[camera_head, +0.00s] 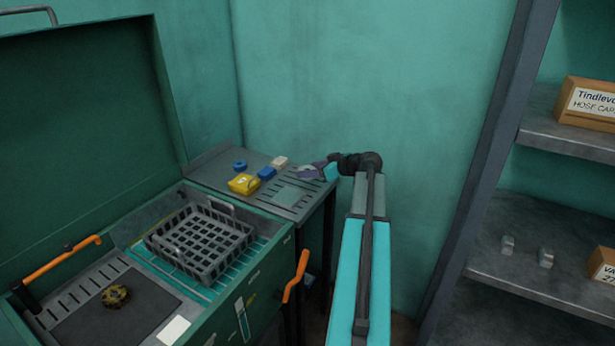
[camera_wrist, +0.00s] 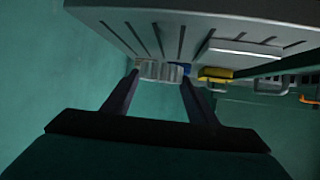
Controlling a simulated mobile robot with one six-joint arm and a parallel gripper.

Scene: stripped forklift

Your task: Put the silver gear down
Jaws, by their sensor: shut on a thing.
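The silver gear (camera_wrist: 160,71) shows in the wrist view as a small ribbed grey piece between my two fingertips. My gripper (camera_wrist: 160,78) is shut on it. In the head view my gripper (camera_head: 311,170) reaches in from the right over the right end of the slotted side table (camera_head: 210,168). The gear is small and hard to make out there, partly covered by the fingers. I cannot tell whether it touches the table top. A pale square plate (camera_head: 289,196) lies on the table, just left of and nearer than my gripper.
A yellow box (camera_head: 243,184), a blue block (camera_head: 267,173), a blue ring (camera_head: 239,165) and a cream block (camera_head: 279,161) stand on the table left of my gripper. A green washer cabinet with a grey basket (camera_head: 205,240) is at left. A shelf rack (camera_head: 540,285) is at right.

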